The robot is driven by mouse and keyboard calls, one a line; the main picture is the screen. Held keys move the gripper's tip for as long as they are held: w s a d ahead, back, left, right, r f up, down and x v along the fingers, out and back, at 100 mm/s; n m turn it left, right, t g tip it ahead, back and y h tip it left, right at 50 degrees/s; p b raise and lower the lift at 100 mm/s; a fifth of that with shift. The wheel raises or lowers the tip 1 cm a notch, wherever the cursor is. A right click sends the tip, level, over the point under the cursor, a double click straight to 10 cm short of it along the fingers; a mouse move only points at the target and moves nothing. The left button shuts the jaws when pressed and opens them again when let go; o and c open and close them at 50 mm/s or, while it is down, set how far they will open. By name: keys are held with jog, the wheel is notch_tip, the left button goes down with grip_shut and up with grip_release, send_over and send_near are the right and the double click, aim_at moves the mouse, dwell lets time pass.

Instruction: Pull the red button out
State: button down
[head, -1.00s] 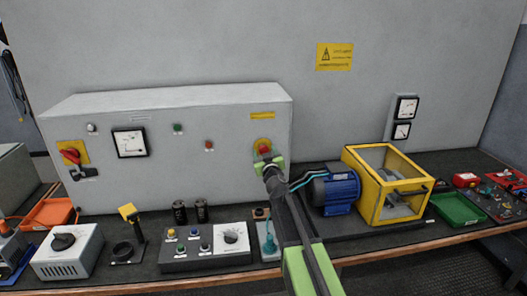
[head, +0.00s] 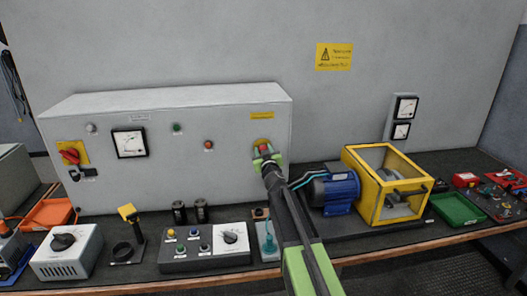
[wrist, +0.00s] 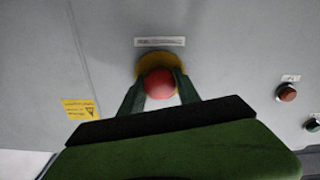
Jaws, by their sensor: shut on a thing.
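The red button (wrist: 160,84) is a round red knob on a yellow disc (wrist: 150,64), set in the front of a grey cabinet (head: 110,185). In the wrist view my gripper (wrist: 158,88) has one green finger on each side of the knob and is shut on it. In the head view the red button (head: 264,148) shows just above my gripper (head: 266,158), near the cabinet's right edge. My fingers hide the lower part of the button and disc there.
A blue motor (head: 335,192) and a yellow-framed guard (head: 388,185) stand right of my arm. A grey control box (head: 205,252) lies on the bench to the left. A small red lamp (head: 208,144) and a red rotary switch (head: 70,156) are also on the cabinet.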

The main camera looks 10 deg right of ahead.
jog(key=shift+s, duration=0.95)
jog(key=c, duration=0.9)
grip_release()
jog(key=shift+o, duration=0.2)
jog(key=shift+s, duration=0.15)
